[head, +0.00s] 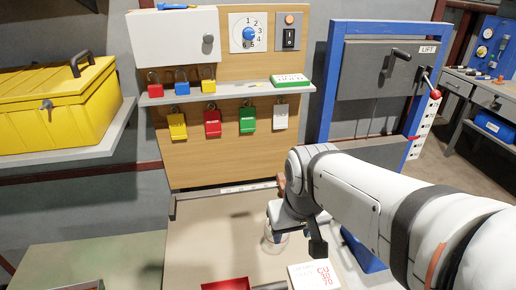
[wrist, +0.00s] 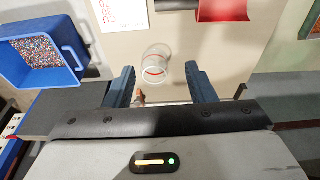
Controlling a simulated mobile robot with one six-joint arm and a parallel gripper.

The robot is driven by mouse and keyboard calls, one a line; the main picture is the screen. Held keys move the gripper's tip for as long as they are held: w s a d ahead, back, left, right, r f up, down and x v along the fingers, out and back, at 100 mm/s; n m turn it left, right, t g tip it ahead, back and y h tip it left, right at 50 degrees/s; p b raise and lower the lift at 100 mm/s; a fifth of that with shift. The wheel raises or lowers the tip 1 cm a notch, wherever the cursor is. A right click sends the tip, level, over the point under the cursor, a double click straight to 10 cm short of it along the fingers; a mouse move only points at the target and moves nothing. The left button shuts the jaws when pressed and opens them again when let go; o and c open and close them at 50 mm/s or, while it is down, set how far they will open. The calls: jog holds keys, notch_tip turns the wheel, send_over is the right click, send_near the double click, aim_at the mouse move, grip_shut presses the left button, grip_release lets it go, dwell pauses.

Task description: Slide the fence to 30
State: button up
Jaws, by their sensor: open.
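A pale strip with dark marks (head: 236,188), perhaps a scale, runs along the back edge of the bench. I cannot clearly make out the fence or its reading. A small brown part (head: 281,184) shows beside my arm at that edge. A similar brown part (wrist: 141,97) shows near the left finger in the wrist view, with a thin rail beside it; I cannot tell whether it belongs to the fence. My gripper (head: 297,240) is open above the bench. In the wrist view its fingers (wrist: 159,72) stand wide apart, with nothing gripped. My arm hides the bench's back right.
A clear round jar with a red band (wrist: 155,66) stands on the bench in line with the fingers. A card marked CU 30 70 (head: 316,276), a red tray (head: 228,284) and a blue bin of granules (wrist: 72,42) are close by. The bench's left part is clear.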

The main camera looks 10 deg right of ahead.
jog(key=w+d+n, duration=0.2)
jog(key=w, duration=0.8)
jog(key=w+d+f+n+g, duration=0.1)
jog(key=w+d+f+n, duration=0.1)
jog(key=w+f, duration=0.2)
jog(key=w+d+f+n+b, duration=0.1)
jog(key=w+d+f+n, duration=0.1)
jog(key=w, duration=0.9)
jog(key=w+d+f+n+g+b, duration=0.1)
jog(key=w+d+f+n, duration=0.1)
jog(key=w+d+f, duration=0.2)
jog(key=shift+w+d+f+n+g, duration=0.15)
jog(key=shift+w+f, duration=0.3)
jog(key=shift+w, duration=0.3)
jog(key=shift+w+a+f+n+g, duration=0.1)
jog(key=shift+w+f, duration=0.3)
jog(key=shift+w, duration=0.35)
jog(key=shift+w+d+f+n+g, duration=0.15)
jog(key=shift+w+f, duration=0.3)
jog(key=shift+w, duration=0.3)
jog(key=shift+f, duration=3.95)
jog(key=shift+c, duration=0.4)
grip_shut()
